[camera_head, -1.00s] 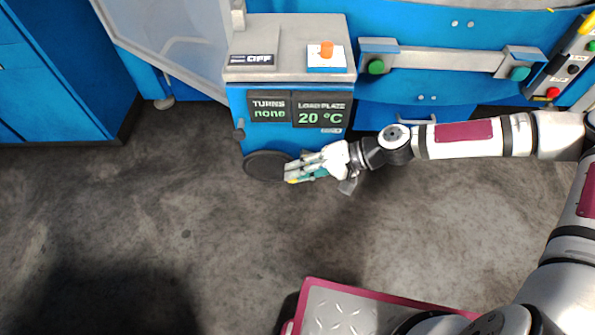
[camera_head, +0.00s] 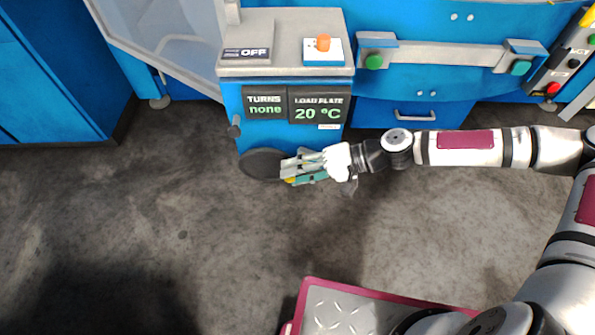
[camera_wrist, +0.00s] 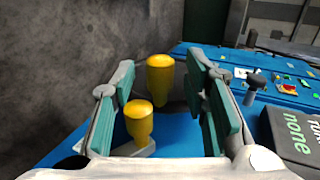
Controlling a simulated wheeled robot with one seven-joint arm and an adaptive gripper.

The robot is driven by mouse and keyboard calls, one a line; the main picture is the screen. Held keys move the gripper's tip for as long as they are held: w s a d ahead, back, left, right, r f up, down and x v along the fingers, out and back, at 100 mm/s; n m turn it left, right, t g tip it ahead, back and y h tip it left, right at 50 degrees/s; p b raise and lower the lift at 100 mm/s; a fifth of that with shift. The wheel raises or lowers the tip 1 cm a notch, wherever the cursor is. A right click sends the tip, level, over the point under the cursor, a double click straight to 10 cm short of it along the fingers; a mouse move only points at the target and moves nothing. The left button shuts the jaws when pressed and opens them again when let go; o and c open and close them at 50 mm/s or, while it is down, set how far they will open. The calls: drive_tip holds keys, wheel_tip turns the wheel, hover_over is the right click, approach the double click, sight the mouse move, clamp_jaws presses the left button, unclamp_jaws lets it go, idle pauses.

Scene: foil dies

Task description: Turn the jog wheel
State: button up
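The jog wheel is likely the dark round disc (camera_head: 260,164) at the foot of the blue cabinet in the head view. Its right edge is hidden by my gripper (camera_head: 293,168). In the wrist view my gripper (camera_wrist: 163,78) is open, its teal pads wide apart. A yellow knob (camera_wrist: 160,76) stands between the pads near the fingertips. A second yellow knob (camera_wrist: 139,121) is nearer the palm, on a grey base. I see no pad clearly touching either knob. The TURNS display (camera_head: 265,104) reads "none".
The load plate display (camera_head: 317,107) reads 20 °C. An orange button (camera_head: 323,43) and an OFF panel (camera_head: 247,53) are on the cabinet top. A rail with green ends (camera_head: 440,58) is at right. The concrete floor (camera_head: 180,220) in front is clear.

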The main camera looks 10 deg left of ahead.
drive_tip(key=v, duration=1.2)
idle(1.2)
